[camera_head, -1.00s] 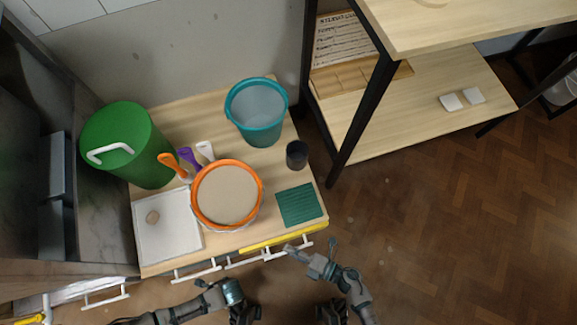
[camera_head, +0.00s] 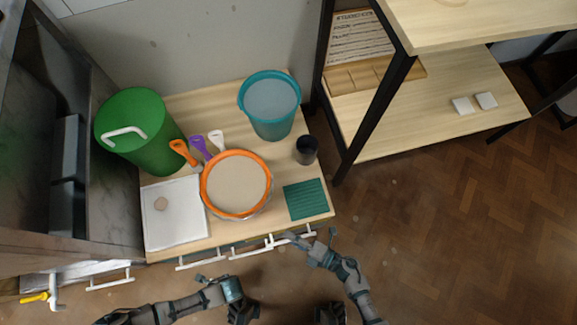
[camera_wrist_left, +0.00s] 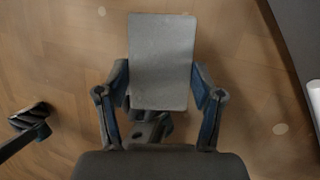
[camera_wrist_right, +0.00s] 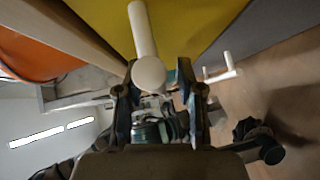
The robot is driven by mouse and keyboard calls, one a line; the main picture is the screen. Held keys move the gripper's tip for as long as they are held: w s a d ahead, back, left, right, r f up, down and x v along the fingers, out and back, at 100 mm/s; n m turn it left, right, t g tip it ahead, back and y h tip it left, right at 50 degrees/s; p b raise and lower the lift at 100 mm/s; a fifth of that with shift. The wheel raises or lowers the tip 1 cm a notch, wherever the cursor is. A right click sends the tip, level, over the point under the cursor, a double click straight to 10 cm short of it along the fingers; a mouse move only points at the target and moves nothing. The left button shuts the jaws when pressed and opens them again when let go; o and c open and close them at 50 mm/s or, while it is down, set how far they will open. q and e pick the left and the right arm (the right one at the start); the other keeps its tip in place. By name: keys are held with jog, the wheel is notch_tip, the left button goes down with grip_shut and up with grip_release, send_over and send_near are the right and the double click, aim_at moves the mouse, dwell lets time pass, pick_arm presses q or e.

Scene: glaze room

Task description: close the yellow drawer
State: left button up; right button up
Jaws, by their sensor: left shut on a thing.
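The yellow drawer (camera_wrist_right: 200,22) shows its yellow front in the right wrist view, with a white bar handle (camera_wrist_right: 142,35). In the head view its yellow front is hidden below the worktop edge; only the white handle (camera_head: 269,241) sticks out. My right gripper (camera_head: 288,238) is at this handle; the right wrist view shows its fingers (camera_wrist_right: 157,95) apart, with the handle's end just ahead of them. I cannot tell whether they touch it. My left gripper (camera_wrist_left: 160,95) is shut on a flat grey slab (camera_wrist_left: 160,55) above the floor, away from the drawer.
The worktop (camera_head: 225,231) holds a green bucket (camera_head: 140,150), a teal bucket (camera_head: 268,112), an orange-rimmed tub (camera_head: 236,185), a white tray (camera_head: 180,233), a dark cup (camera_head: 307,150) and a green mat (camera_head: 305,199). A shelf (camera_head: 430,120) stands right. Floor (camera_head: 450,230) there is clear.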

jog(key=v, duration=1.2)
jog(key=shift+f, duration=0.1)
